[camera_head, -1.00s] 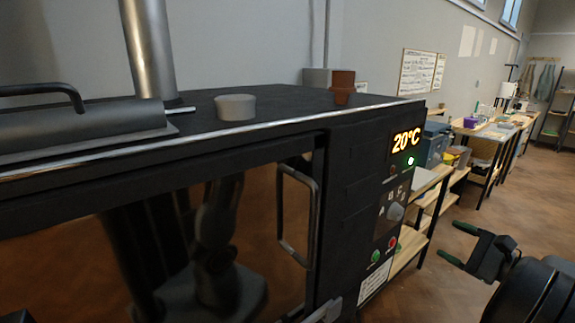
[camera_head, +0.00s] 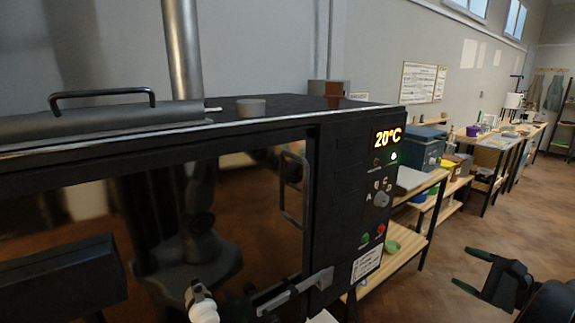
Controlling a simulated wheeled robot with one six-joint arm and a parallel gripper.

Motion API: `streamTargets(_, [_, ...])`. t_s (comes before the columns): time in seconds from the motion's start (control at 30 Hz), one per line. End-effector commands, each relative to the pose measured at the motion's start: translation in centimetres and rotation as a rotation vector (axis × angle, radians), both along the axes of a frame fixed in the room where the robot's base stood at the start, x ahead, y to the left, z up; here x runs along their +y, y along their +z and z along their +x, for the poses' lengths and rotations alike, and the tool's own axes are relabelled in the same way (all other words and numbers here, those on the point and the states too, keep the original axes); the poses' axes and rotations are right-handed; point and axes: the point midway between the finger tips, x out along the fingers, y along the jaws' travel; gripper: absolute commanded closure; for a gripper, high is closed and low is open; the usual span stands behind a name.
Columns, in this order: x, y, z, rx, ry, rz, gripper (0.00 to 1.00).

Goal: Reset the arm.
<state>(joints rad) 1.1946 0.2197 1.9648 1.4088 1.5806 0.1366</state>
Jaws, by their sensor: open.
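My gripper (camera_head: 468,269) is at the lower right of the head view, to the right of the kiln and over the floor. Its two green-tipped fingers are apart, with nothing between them. Part of my dark arm shows behind it at the right edge. The kiln (camera_head: 337,190) is a large black box with a glossy brown front door. Its display reads 20°C with a green light below. My gripper is apart from the kiln and from the benches.
A grey round pot (camera_head: 251,108) and a brown pot (camera_head: 333,94) stand on the kiln top. A door handle (camera_head: 293,188) sticks out in front. Wooden shelving (camera_head: 405,250) and benches run along the wall at right. Brown floor (camera_head: 440,285) is open around my gripper.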

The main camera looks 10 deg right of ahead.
Motion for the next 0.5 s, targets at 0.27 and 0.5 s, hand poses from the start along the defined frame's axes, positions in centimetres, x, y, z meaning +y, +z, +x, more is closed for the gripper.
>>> streamTargets(0.27, [2.1, -5.0, -1.5, 0.228, 0.056, -0.132, 0.29])
streamTargets(0.5, [7.6, -8.2, -2.8, 0.459, 0.267, -0.416, 0.29])
